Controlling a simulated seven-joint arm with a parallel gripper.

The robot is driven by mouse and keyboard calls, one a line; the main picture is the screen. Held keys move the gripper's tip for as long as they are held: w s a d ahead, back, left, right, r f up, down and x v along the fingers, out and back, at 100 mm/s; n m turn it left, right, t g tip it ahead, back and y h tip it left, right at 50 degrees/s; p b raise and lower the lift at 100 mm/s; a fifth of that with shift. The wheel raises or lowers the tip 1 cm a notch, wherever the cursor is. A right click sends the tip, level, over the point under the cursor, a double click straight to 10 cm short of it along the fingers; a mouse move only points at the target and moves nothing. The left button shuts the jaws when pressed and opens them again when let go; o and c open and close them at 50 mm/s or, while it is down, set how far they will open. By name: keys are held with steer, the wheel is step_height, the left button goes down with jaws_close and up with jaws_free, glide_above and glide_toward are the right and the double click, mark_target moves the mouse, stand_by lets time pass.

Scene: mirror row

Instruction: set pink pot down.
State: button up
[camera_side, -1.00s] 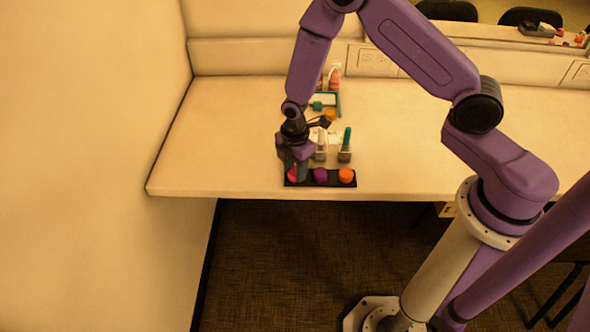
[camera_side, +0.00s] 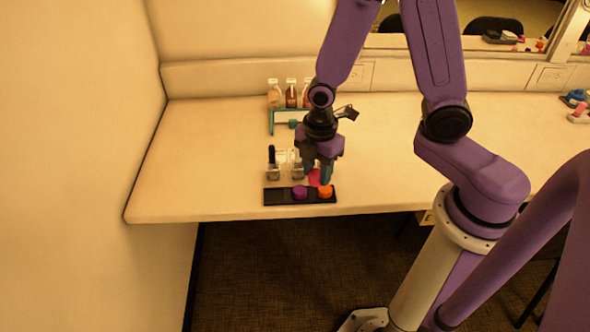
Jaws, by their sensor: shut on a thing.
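My gripper (camera_side: 318,181) is shut on the pink pot (camera_side: 314,177), which shows between and left of the fingers. It is over the back right part of a black tray (camera_side: 275,197) at the table's front edge. A purple pot (camera_side: 300,193) sits in the tray's middle and an orange pot (camera_side: 326,191) at its right end. The tray's left end is bare. The pink pot looks raised above the tray's back edge, but its exact height is unclear. The fingers partly cover it and come close to the orange pot.
Clear jars, one with a black-topped brush (camera_side: 272,160), stand just behind the tray, left of my gripper. A teal stand (camera_side: 275,122) and several bottles (camera_side: 291,94) are farther back. The tabletop (camera_side: 190,160) is free at left.

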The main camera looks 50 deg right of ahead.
steer(key=shift+s, duration=1)
steer(key=m, duration=0.9)
glide_above(282, 135)
step_height(282, 135, down, 9)
steer(key=shift+s+a+r, duration=0.1)
steer(key=shift+f, duration=1.7)
steer(key=shift+f, duration=0.1)
steer(key=o, duration=1.1)
